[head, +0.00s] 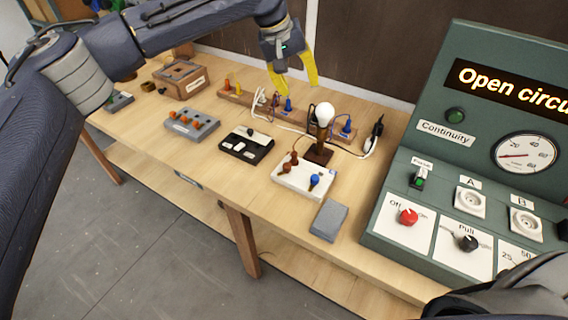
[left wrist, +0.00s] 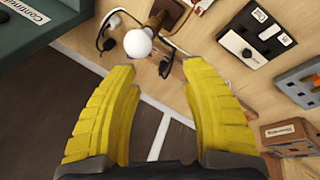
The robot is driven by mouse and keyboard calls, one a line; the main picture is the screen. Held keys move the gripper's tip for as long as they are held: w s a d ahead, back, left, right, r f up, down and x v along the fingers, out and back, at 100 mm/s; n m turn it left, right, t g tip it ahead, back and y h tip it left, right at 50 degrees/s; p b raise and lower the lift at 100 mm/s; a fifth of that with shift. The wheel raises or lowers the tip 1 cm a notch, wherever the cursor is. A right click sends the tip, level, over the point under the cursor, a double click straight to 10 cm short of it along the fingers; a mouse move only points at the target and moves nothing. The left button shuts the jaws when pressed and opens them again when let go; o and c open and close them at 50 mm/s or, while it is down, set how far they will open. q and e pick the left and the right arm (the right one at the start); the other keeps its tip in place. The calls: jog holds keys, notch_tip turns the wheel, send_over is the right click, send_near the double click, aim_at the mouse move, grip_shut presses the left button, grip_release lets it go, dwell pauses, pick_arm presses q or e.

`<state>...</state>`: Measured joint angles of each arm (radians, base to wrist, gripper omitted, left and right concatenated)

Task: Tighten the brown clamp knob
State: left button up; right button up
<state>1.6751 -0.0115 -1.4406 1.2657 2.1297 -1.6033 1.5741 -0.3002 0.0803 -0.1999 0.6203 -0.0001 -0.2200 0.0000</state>
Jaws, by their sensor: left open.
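The white terminal block (head: 302,179) sits on the bench below the lamp. Brown clamp knobs (head: 294,158) stand on its left part and a blue knob (head: 314,181) on its right. How tight they are cannot be seen. The lamp's white bulb (head: 324,113) stands upright on a brown holder behind the block. It also shows in the left wrist view (left wrist: 138,43). My left gripper (head: 299,90), with yellow fingers, is open and empty above the back of the bench, apart from the knobs. Its fingers (left wrist: 160,72) spread wide in the left wrist view.
A black switch box (head: 246,146), a grey box with orange knobs (head: 191,124) and a wooden box (head: 181,80) stand to the left. A grey pad (head: 329,220) lies in front. The green test panel (head: 470,150) rises at right. White cable crosses the back.

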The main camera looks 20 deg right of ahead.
aim_at(287, 164)
pick_arm(q)
jog(key=s+a+f+g+y, duration=0.1)
jog(key=s+a+f+y, duration=0.3)
jog(key=s+f, duration=0.2)
notch_tip(287, 164, down, 17)
jog(key=shift+a+r, duration=0.1)
dwell(0.5)
grip_shut()
dwell(0.4)
